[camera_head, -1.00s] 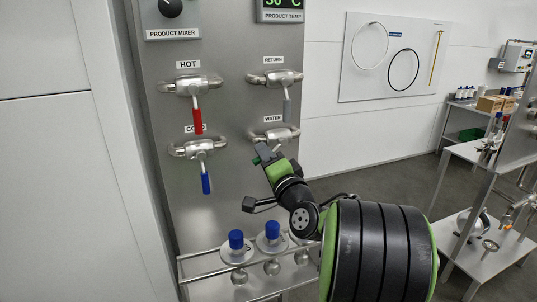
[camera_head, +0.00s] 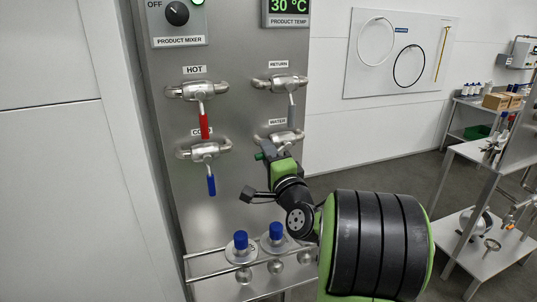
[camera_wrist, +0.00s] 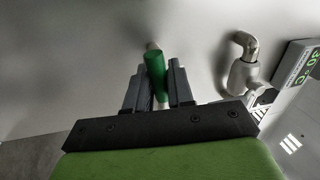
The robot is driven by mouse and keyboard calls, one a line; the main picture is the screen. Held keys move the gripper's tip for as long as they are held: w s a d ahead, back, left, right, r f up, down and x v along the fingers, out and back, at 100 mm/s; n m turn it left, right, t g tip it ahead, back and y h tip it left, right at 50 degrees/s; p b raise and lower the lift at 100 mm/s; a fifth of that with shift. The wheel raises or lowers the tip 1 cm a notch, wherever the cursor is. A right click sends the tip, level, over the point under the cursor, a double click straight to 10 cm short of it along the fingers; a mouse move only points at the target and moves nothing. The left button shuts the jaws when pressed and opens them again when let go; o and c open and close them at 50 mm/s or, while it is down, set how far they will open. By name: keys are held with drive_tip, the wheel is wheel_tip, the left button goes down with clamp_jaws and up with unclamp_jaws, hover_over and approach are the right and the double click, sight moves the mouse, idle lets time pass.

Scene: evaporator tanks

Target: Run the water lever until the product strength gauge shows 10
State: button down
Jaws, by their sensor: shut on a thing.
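The water valve (camera_head: 279,138) is the lower right one on the steel panel, under the WATER label (camera_head: 278,122). Its lever has a green grip, whose end (camera_head: 259,156) shows just left of my gripper (camera_head: 269,151) in the head view. In the wrist view the green lever grip (camera_wrist: 155,72) stands between the two dark fingers of my gripper (camera_wrist: 158,88), which is shut on it. The rest of the lever is largely hidden by my gripper in the head view. No product strength gauge is in view.
The product temp display (camera_head: 288,8) reads 30 °C. Blue-capped containers (camera_head: 240,241) stand on a railed shelf below.

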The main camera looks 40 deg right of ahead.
drive_tip(key=c, duration=1.2)
unclamp_jaws()
drive_tip(key=shift+o, duration=0.2)
drive_tip(key=b+v, duration=0.8)
drive_tip(key=v, duration=0.7)
drive_tip(key=shift+s, duration=0.35)
drive_tip(key=shift+o, duration=0.2)
drive_tip(key=shift+a, duration=0.1)
idle(2.7)
